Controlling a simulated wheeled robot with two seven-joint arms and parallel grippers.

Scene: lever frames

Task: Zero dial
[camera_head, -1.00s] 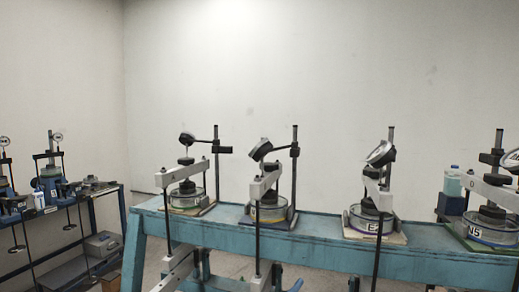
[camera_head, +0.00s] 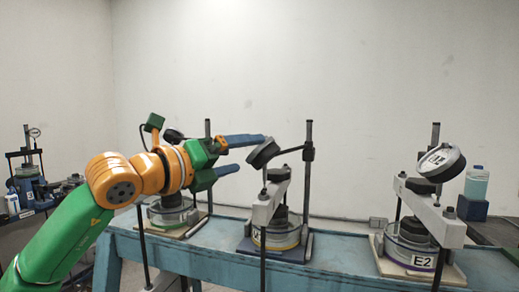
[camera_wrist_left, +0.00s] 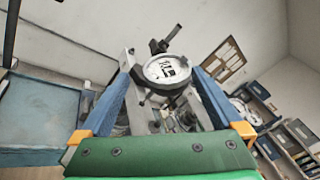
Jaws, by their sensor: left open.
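My left gripper (camera_head: 252,154) comes in from the left, with its two blue fingers spread apart. A round dial gauge (camera_head: 264,153) with a dark back sits on a stand's side arm by the fingertips, its face turned away in the head view. In the left wrist view the white dial face (camera_wrist_left: 167,68) with dark markings shows ahead, between the open fingers of the gripper (camera_wrist_left: 162,82). I cannot tell if a finger touches it. The fine needle reading is too small to read. My right gripper is not in view.
The dial's stand has an upright post (camera_head: 308,180) and a grey lever beam (camera_head: 268,207) on the blue bench (camera_head: 340,257). Another stand with a tilted dial (camera_head: 440,162) and an E2 label is to the right. A bottle (camera_head: 477,183) stands behind it. Part of another stand is behind my arm.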

